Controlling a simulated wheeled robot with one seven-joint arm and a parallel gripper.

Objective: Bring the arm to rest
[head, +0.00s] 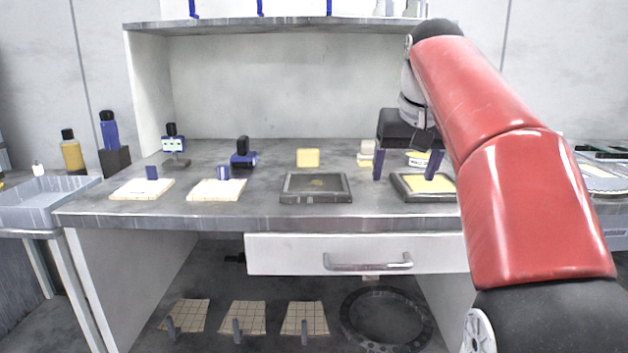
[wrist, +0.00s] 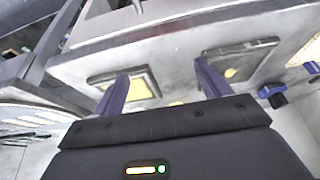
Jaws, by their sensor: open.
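My gripper (head: 406,168) has two purple fingers, spread wide with nothing between them. In the head view it hangs over the right part of the grey bench (head: 260,213), near a dark square frame with a yellow pad (head: 425,186). In the wrist view my gripper (wrist: 160,88) shows both fingers apart above the bench, with that frame and yellow pad (wrist: 143,88) by the left finger. My red arm reaches in from the right and hides part of the bench's right side.
A second dark frame (head: 316,198) lies left of my gripper, with a yellow block (head: 308,158) behind it. Two pale tiles (head: 142,189) lie farther left. A shelf (head: 270,26) spans above the bench. A closed drawer (head: 290,254) is below. A grey tray (head: 45,197) stands far left.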

